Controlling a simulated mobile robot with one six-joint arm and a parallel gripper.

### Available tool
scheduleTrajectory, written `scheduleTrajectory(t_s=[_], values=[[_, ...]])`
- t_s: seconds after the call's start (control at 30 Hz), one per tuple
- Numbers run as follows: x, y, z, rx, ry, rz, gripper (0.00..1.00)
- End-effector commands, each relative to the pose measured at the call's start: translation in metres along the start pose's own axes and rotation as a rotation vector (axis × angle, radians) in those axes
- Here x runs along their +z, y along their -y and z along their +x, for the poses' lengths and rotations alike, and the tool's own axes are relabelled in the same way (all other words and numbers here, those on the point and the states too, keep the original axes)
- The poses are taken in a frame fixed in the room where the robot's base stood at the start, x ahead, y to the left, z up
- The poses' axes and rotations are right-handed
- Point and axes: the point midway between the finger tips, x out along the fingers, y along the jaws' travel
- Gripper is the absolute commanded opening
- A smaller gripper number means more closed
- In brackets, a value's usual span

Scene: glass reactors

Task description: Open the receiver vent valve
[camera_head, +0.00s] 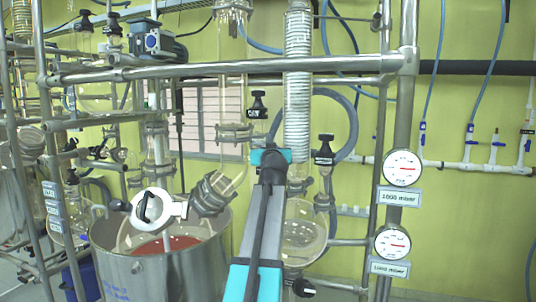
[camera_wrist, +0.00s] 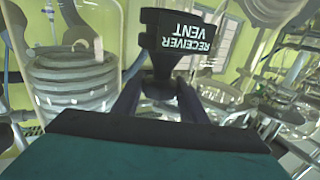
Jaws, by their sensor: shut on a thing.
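The receiver vent valve (camera_wrist: 180,38) shows in the wrist view as a black handle with white "RECEIVER VENT" lettering, upside down. My gripper (camera_wrist: 160,88) is shut on it, with one dark finger on each side of its narrow lower part. The fingertips are partly hidden by the handle. In the head view my gripper (camera_head: 270,157) is at the end of my teal and grey arm, in front of the glassware; it hides what it holds there. The handle's exact turn position cannot be told.
A black-handled valve (camera_head: 323,150) stands right of my gripper, and another black valve (camera_head: 258,103) is above it. A round glass flask (camera_head: 303,235) hangs below. A steel vessel (camera_head: 150,270) is at left. Steel rails and two gauges (camera_head: 402,168) are close at right.

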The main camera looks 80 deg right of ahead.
Motion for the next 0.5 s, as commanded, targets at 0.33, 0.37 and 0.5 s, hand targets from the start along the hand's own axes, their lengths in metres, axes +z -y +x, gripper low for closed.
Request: scheduleTrajectory(t_s=[0.33, 0.37, 0.5], values=[[0.0051, -0.0008, 0.0008, -0.055, 0.005, 0.003, 0.19], [0.0051, -0.0007, 0.0008, -0.06, 0.005, 0.001, 0.19], [0.0036, 0.0002, 0.0, -0.08, 0.003, -0.001, 0.19]])
